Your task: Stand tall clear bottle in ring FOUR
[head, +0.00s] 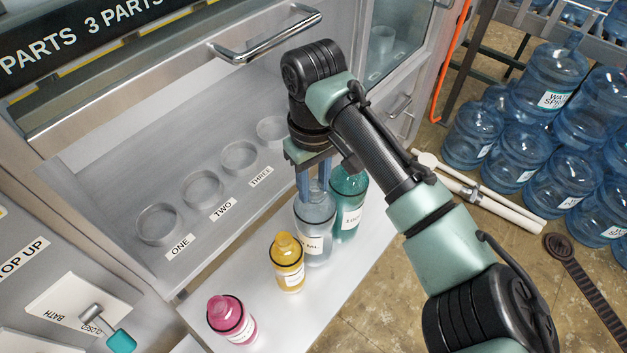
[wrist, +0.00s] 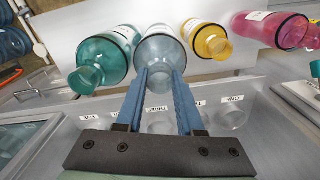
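The tall clear bottle (head: 315,222) stands upright on the white front ledge, between the teal and yellow bottles. My gripper (head: 314,190) points down over it, with its blue fingers on either side of the bottle's neck. In the wrist view, the fingers (wrist: 161,75) press close to both sides of the clear bottle (wrist: 161,48), with little gap showing.
Rings ONE (head: 158,224), TWO (head: 202,189) and THREE (head: 239,158) are empty. A teal bottle (head: 348,200) stands close right of the clear one; yellow (head: 287,262) and magenta (head: 232,318) bottles stand left. A metal handle (head: 265,45) overhangs the ring shelf.

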